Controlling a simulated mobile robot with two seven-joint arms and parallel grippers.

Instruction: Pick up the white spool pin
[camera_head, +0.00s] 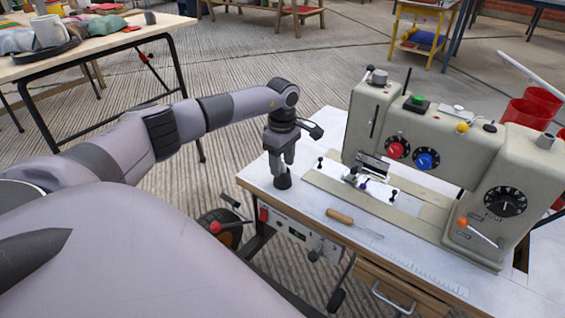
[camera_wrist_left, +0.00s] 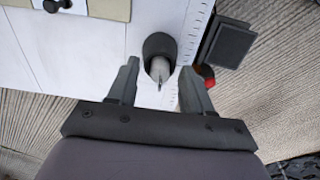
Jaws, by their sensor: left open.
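My left gripper (camera_head: 281,170) points down over the near left corner of the sewing table. Its two fingers also show in the left wrist view (camera_wrist_left: 158,70), open on either side of a small piece with a dark round base (camera_wrist_left: 160,44) and a whitish tapered tip. In the head view only the dark base (camera_head: 283,183) shows, under the fingers. This piece may be the white spool pin; I cannot tell for sure. The fingers look apart from it. A separate thin white rod (camera_head: 530,77) slants behind the machine's right end. My right gripper is not in view.
A beige sewing machine (camera_head: 430,135) with red, blue and black dials stands to the right of the gripper. A wooden-handled tool (camera_head: 341,216) lies on the white tabletop (camera_head: 310,200). Red buckets (camera_head: 528,112) stand behind. A cluttered table (camera_head: 100,52) is at the upper left.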

